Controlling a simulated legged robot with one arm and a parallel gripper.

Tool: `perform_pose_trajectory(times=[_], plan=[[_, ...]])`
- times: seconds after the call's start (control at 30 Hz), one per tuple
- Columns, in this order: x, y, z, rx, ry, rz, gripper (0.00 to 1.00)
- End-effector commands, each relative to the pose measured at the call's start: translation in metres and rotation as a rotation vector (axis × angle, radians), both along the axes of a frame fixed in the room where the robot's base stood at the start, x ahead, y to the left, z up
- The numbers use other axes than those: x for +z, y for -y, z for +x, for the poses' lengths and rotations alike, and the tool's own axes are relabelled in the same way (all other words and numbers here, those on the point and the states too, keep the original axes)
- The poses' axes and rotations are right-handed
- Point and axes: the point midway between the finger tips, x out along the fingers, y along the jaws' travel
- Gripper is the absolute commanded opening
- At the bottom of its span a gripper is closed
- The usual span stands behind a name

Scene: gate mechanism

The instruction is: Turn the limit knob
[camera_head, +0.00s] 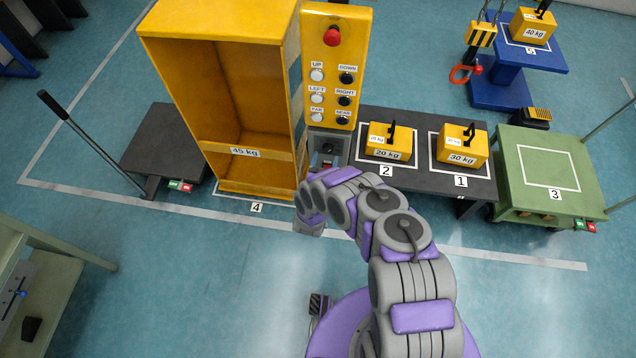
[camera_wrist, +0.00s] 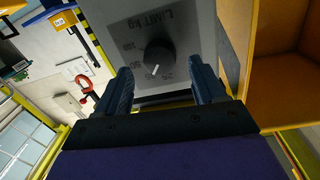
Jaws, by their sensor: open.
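The limit knob (camera_wrist: 158,60) is a round black dial with a white pointer mark, on a grey panel (camera_wrist: 190,20) labelled "LIMIT kg" with numbers around it. The panel appears upside down in the wrist view. My gripper (camera_wrist: 163,85) is open, with one dark blue finger on each side of the knob in the picture. Whether the fingertips touch the panel or knob, I cannot tell. In the head view my arm reaches to the grey box (camera_head: 328,150) under the yellow button panel, and my gripper and the knob are mostly hidden there.
The yellow button panel (camera_head: 335,55) has a red stop button. The tall yellow 45 kg cabinet (camera_head: 215,30) stands close on the left. A dark table (camera_head: 420,178) with 20 kg and 30 kg blocks is on the right. The floor in front is clear.

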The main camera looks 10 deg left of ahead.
Motion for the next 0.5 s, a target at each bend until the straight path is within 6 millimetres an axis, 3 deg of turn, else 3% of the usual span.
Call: perform_pose_trajectory(times=[0.5], plan=[[-0.001, -0.013, -0.113, 0.006, -0.006, -0.003, 0.69]])
